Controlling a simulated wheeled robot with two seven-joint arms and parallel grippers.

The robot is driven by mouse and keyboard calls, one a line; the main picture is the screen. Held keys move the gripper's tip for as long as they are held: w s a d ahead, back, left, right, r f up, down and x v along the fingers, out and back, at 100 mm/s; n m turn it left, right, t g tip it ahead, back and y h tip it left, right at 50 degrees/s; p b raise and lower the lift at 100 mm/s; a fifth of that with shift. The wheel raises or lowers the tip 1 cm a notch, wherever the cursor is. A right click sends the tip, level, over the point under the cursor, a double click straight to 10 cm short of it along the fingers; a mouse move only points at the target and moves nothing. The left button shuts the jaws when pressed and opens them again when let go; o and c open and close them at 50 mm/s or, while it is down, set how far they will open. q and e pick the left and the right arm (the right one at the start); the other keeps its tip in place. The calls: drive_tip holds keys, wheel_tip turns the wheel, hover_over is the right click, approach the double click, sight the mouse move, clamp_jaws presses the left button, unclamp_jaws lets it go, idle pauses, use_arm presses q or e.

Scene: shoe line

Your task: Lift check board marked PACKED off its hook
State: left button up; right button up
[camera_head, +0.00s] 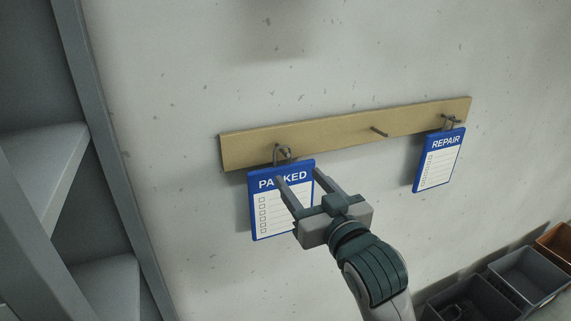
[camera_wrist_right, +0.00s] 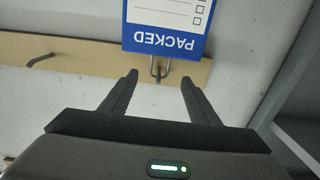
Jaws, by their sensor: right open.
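The PACKED board (camera_head: 268,212) is a blue-edged white checklist hanging by a wire loop (camera_head: 283,153) from the left hook of a wooden rail. In the right wrist view the PACKED board (camera_wrist_right: 168,22) appears upside down, with its loop and hook (camera_wrist_right: 159,68) just beyond the fingertips. My right gripper (camera_head: 299,174) is open and in front of the board, its fingers overlapping the board's upper right part in the head view. In the wrist view nothing is between the fingers (camera_wrist_right: 160,82). I cannot tell whether a finger touches the board. My left gripper is not in view.
The wooden rail (camera_head: 340,132) has a bare middle hook (camera_head: 379,132). A REPAIR board (camera_head: 438,162) hangs from its right hook. Grey shelving (camera_head: 60,160) stands at the left. A grey bin (camera_head: 530,272) and an orange-brown bin (camera_head: 556,245) are at the lower right.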

sight(286, 153)
drive_tip(key=p+x, duration=0.1)
drive_tip(key=x, duration=0.8)
drive_tip(key=shift+p, duration=0.4)
drive_tip(key=c, duration=1.3)
drive_tip(key=shift+r+p, duration=0.85)
drive_tip(key=shift+p, duration=0.1)
drive_tip(key=shift+s, duration=0.1)
drive_tip(key=shift+p+v, duration=2.05)
drive_tip(key=shift+v, duration=2.1)
drive_tip(key=shift+d, duration=0.1)
